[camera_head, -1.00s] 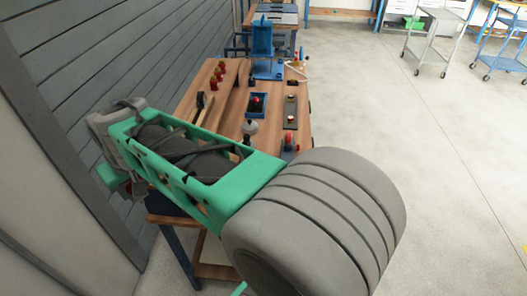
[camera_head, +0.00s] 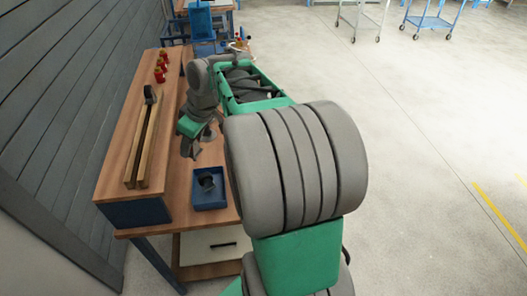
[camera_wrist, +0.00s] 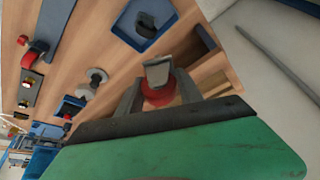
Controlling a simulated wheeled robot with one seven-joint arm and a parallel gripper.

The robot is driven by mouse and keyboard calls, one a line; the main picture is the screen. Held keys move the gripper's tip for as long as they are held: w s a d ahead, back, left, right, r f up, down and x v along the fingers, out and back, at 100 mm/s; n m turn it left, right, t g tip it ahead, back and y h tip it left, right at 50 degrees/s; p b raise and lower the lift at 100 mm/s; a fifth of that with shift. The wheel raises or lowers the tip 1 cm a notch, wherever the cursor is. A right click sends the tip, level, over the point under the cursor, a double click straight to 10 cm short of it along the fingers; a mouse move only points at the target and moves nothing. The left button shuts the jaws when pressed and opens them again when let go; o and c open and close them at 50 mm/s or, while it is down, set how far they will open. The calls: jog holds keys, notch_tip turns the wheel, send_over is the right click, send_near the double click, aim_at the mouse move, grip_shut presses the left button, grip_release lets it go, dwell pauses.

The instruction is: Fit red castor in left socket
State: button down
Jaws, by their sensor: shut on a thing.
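My gripper (camera_wrist: 157,92) is shut on a red castor (camera_wrist: 158,95) with a grey upper part, seen in the wrist view. In the head view my gripper (camera_head: 192,147) points down over the bench; the castor cannot be made out there. I cannot tell which part is the left socket. The held castor is apart from these things.
A blue tray (camera_head: 210,200) with a dark piece in it stands near the bench's front edge. Wooden rails (camera_head: 140,150) lie on the left. Several red pieces (camera_head: 160,70) stand behind them. A grey piece (camera_wrist: 97,78) stands on the wooden bench top in the wrist view.

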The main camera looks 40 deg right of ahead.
jog(key=s+d+f+n+g+y+b, duration=0.1)
jog(key=s+d+f+n+b, duration=0.25)
jog(key=d, duration=0.55)
jog(key=s+d+f+n+g+y, duration=0.1)
jog(key=s+d+f+n, duration=0.25)
jog(key=s+d, duration=0.35)
jog(key=shift+m, duration=0.3)
jog(key=f+b, duration=0.1)
jog(key=w+f+b, duration=0.1)
jog(key=f, duration=0.1)
jog(key=d+f+b, duration=0.1)
jog(key=b, duration=0.1)
jog(key=shift+w+f, duration=0.25)
jog(key=shift+f, duration=0.15)
jog(key=shift+s+f, duration=0.1)
jog(key=shift+f+b, duration=0.9)
jog(key=shift+f, duration=0.1)
jog(key=shift+f+b, duration=0.8)
jog(key=shift+f+b, duration=0.35)
jog(key=shift+f, duration=0.05)
